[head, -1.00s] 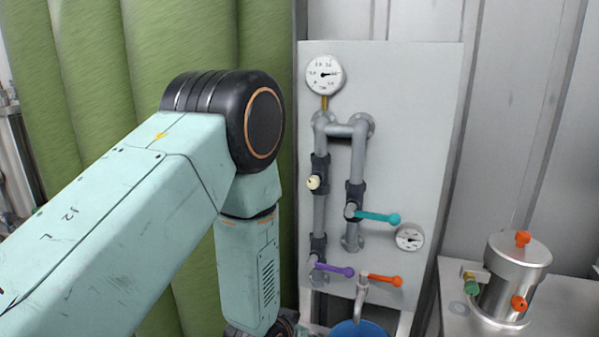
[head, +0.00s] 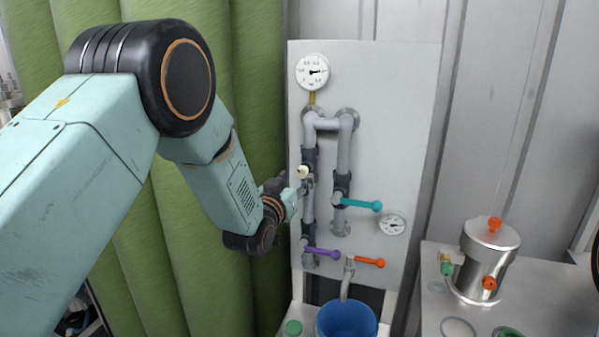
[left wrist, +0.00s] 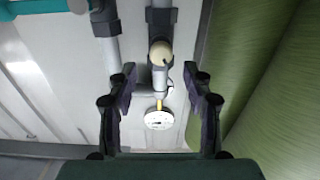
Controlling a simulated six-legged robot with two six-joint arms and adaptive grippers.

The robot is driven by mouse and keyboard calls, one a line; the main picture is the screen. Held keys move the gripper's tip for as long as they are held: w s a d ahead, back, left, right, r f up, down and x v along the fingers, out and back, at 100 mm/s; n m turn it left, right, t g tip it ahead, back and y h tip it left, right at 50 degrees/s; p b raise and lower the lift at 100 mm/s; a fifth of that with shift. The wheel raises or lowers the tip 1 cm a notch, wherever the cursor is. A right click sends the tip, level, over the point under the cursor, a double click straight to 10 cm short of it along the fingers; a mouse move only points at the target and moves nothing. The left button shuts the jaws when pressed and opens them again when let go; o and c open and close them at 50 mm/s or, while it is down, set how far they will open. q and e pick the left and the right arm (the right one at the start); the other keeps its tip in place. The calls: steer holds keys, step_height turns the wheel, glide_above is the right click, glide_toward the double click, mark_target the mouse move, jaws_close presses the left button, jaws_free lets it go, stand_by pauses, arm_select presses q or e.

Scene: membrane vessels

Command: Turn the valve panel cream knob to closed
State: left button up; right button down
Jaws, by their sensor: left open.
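The cream knob (head: 302,172) is on a dark valve body on the left pipe of the grey valve panel (head: 400,110). In the left wrist view the cream knob (left wrist: 160,53) is ahead, between the two fingers and a little beyond their tips. My left gripper (head: 300,186) is at the panel's left edge, right by the knob; its fingers (left wrist: 160,82) are open and hold nothing. In the head view the fingers are small and partly blend with the pipe, so contact cannot be told. My right gripper is not in view.
Teal (head: 362,204), purple (head: 322,253) and orange (head: 369,262) lever handles are on the same panel, with a gauge (head: 312,72) above. A blue bucket (head: 347,321) is below. A green curtain (head: 190,290) hangs at left; a metal vessel (head: 484,262) stands at right.

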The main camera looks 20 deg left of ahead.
mark_target(300, 173)
arm_select(q)
steer(key=w, duration=0.5)
steer(key=shift+w+a+f, duration=0.1)
steer(key=shift+w+f, duration=0.05)
steer(key=shift+w, duration=0.05)
steer(key=shift+w+d, duration=0.25)
steer(key=shift+w, duration=0.15)
steer(key=shift+a, duration=0.15)
steer(key=shift+c, duration=0.8)
steer(key=c, duration=0.5)
jaws_close()
